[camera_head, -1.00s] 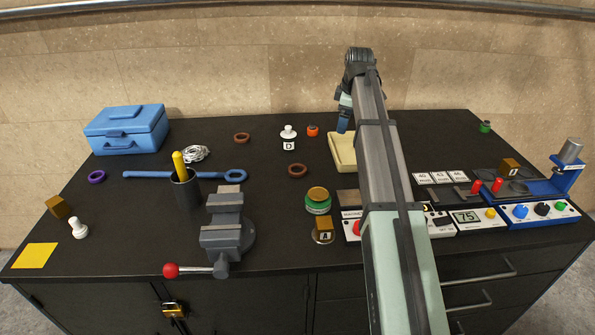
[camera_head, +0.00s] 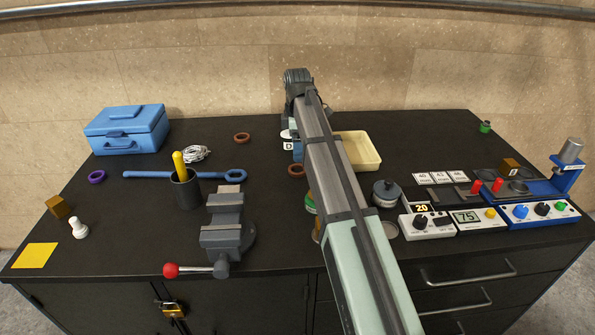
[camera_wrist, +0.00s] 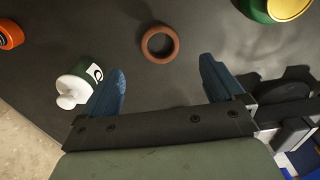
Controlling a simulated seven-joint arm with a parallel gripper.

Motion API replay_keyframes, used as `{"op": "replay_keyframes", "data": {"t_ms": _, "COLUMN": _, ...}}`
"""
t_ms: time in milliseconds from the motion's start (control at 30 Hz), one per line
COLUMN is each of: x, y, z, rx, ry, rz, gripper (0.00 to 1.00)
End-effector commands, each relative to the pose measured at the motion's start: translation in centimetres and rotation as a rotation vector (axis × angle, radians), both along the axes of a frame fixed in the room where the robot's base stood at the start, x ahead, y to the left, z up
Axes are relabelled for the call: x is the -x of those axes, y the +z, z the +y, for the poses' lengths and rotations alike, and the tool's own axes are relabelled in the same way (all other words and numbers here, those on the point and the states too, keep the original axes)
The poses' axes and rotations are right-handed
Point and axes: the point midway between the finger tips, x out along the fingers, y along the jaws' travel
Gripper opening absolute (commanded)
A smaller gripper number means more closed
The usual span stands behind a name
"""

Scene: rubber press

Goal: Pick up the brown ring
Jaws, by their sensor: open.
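My gripper (camera_wrist: 161,80) is open and empty, with blue fingers spread wider than the ring. In the head view the fingers are mostly hidden behind my arm.
In the wrist view a white knobbed piece (camera_wrist: 72,90) is close to the left finger. A green and gold container (camera_wrist: 272,10) is at upper right, an orange piece (camera_wrist: 10,34) at far left. A cream tray (camera_head: 372,158) and a vise (camera_head: 222,235) flank my arm.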

Motion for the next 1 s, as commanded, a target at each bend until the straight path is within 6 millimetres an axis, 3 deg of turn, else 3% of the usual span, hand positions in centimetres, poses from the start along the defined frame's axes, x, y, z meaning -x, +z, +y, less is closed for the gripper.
{"op": "replay_keyframes", "data": {"t_ms": 133, "x": 0.1, "y": -1.7, "z": 0.0, "rx": 0.0, "ry": -0.001, "rz": 0.001, "gripper": 0.94}}
{"op": "replay_keyframes", "data": {"t_ms": 467, "x": 0.1, "y": -3.1, "z": 0.0, "rx": 0.0, "ry": -0.001, "rz": 0.0, "gripper": 0.94}}
{"op": "replay_keyframes", "data": {"t_ms": 800, "x": 0.2, "y": -7.1, "z": -0.1, "rx": 0.0, "ry": -0.001, "rz": 0.0, "gripper": 0.94}}
{"op": "replay_keyframes", "data": {"t_ms": 1000, "x": 0.1, "y": -7.7, "z": -0.1, "rx": 0.0, "ry": -0.001, "rz": -0.001, "gripper": 0.94}}
